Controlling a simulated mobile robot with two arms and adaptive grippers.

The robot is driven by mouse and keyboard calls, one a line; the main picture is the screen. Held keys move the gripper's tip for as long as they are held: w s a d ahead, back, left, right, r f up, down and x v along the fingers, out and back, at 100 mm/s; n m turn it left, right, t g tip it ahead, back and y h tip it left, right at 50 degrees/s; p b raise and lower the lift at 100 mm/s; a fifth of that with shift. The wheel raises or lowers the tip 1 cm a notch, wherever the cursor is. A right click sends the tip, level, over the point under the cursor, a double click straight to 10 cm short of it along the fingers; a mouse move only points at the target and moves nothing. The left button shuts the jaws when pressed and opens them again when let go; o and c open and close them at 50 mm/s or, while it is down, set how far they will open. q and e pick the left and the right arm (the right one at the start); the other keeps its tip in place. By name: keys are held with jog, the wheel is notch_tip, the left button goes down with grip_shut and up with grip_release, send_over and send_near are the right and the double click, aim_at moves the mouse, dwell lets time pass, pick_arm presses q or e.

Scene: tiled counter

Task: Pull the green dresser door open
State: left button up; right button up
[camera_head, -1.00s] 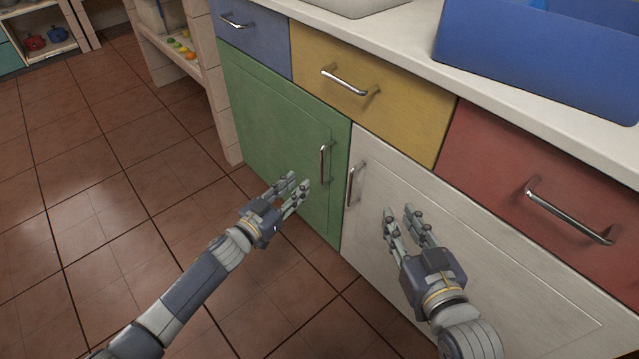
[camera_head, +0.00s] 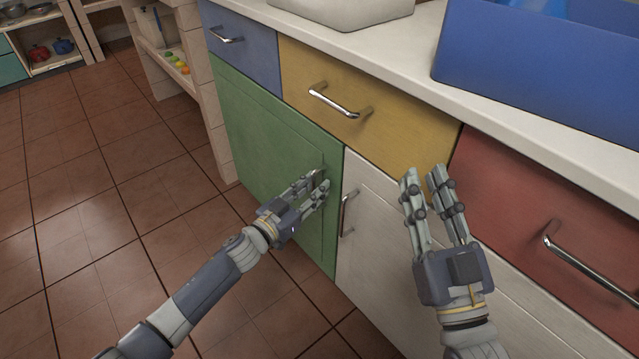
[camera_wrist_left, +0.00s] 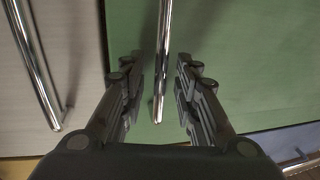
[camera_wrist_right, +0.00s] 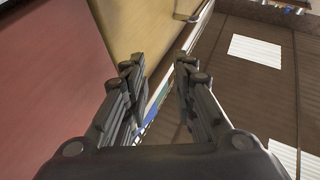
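The green dresser door (camera_head: 262,135) is shut, flush with the cabinet front. It also fills much of the left wrist view (camera_wrist_left: 240,70). Its chrome bar handle (camera_wrist_left: 163,60) stands between the two open fingers of my left gripper (camera_wrist_left: 160,90), with a gap on each side. In the head view my left gripper (camera_head: 318,180) is at the door's right side and hides most of the handle. My right gripper (camera_head: 424,175) is open and empty in front of the white door and yellow drawer. It also shows open in the right wrist view (camera_wrist_right: 160,75).
The white door (camera_head: 400,260) with its own handle (camera_head: 346,213) is just right of the green door. Blue (camera_head: 245,45), yellow (camera_head: 390,120) and red (camera_head: 530,190) drawers sit above. Tiled floor (camera_head: 100,210) in front of the green door is clear. A blue bin (camera_head: 530,80) stands on the counter.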

pick_arm(q)
jog(key=shift+w+d, duration=0.1)
jog(key=shift+w, duration=0.05)
grip_shut()
